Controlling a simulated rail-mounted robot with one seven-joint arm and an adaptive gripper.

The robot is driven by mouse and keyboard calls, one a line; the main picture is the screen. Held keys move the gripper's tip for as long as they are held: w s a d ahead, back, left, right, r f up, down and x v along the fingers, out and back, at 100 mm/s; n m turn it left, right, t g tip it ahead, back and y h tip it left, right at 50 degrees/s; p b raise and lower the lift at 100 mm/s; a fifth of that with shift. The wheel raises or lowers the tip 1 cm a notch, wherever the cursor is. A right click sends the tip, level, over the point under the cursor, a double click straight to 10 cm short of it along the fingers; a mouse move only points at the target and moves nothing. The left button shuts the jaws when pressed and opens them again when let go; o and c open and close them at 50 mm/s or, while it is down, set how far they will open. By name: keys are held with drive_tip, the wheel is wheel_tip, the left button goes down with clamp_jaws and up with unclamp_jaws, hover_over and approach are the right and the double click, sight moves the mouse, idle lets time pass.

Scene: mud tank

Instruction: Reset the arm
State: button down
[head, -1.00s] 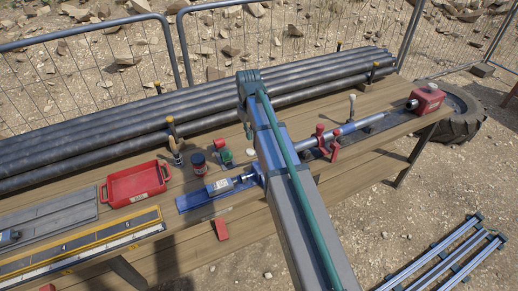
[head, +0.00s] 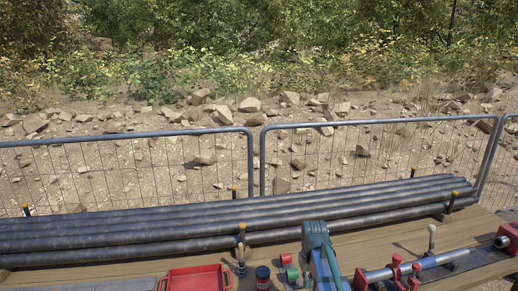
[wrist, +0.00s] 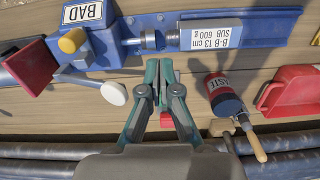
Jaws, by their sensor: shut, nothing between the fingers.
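My arm (head: 320,262) rises into the bottom of the head view, right of centre, over the workbench. My gripper (wrist: 160,72) shows in the wrist view with its two green and grey fingers together and nothing between them. It is above the wooden bench (wrist: 110,128), just below a blue fixture (wrist: 262,26) in the picture. That fixture carries a label with "B-B 13 cm SUB 600 g". The gripper's fingertips are not visible in the head view.
A can (wrist: 222,95), a red tray (wrist: 292,88) and a wooden-handled brush (wrist: 252,145) lie right of my gripper. Dark pipes (head: 130,235) and a mesh fence (head: 130,180) stand behind.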

drive_tip(key=s+f+m+g+b, duration=0.1)
drive_tip(key=s+f+g+b, duration=0.2)
drive_tip(key=s+f, duration=1.8)
drive_tip(key=s+f+g+b, duration=0.3)
drive_tip(key=s+f, duration=1.8)
drive_tip(key=s, duration=0.4)
drive_tip(key=shift+s+m+g+b, duration=0.25)
drive_tip(key=shift+m+g+b, duration=0.15)
